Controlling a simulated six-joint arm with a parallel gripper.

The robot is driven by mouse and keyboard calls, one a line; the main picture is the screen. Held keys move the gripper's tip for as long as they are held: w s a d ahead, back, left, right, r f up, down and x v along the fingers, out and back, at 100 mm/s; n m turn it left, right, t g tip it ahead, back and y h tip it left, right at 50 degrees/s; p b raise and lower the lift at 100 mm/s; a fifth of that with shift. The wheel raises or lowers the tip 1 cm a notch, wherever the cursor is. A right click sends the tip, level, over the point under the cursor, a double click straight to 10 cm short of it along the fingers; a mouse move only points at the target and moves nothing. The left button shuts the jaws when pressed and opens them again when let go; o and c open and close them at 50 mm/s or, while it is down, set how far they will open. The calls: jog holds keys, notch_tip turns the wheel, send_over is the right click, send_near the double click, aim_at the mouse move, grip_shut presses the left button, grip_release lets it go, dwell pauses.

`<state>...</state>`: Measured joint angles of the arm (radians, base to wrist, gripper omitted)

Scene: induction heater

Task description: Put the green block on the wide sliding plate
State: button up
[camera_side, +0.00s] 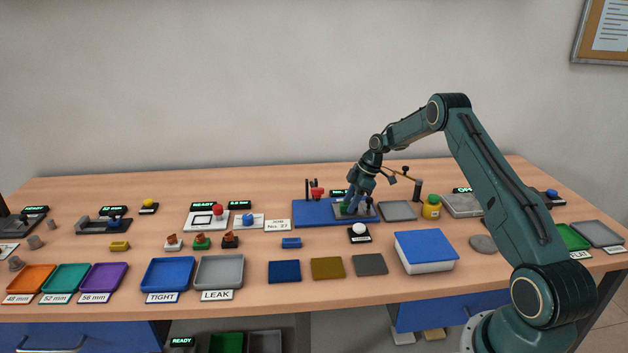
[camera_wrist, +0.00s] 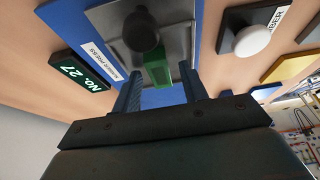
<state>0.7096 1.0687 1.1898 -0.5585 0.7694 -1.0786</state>
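The green block (camera_wrist: 157,72) shows between my gripper's fingers in the wrist view, at the near edge of a grey plate (camera_wrist: 176,30) on a blue base (camera_wrist: 68,14). I take this grey plate for the wide sliding plate. A dark round knob (camera_wrist: 141,32) stands just beyond the block. My gripper (camera_wrist: 162,72) is open, with one finger on each side of the block and a gap at the right finger. In the side view my gripper (camera_side: 350,206) is low over the blue base (camera_side: 310,214) and hides most of the block. Whether the block's underside touches the plate is unclear.
A red-topped post (camera_side: 317,192) stands on the blue base's left part.

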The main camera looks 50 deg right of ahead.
jog(key=shift+r, duration=0.15)
jog(key=v, duration=1.2)
dwell(0.4)
jog(key=s+a+r+m+h, duration=0.15)
jog(key=s+a+r, duration=0.25)
jog(key=a+r, duration=0.7)
jog(key=s+a+r+m+h, duration=0.1)
jog(key=s+a+r+m, duration=0.25)
jog(key=a+r, duration=0.75)
jog(key=s+a+f+m+t, duration=0.1)
jog(key=s+a+f+m, duration=0.1)
jog(key=s+a, duration=0.4)
jog(key=s+a+f+m+t, duration=0.1)
jog(key=s+a, duration=0.4)
jog(key=s, duration=1.2)
jog(key=shift+s+a+f+m+h, duration=0.3)
jog(key=shift+a+f+m+h, duration=0.15)
jog(key=shift+f, duration=0.3)
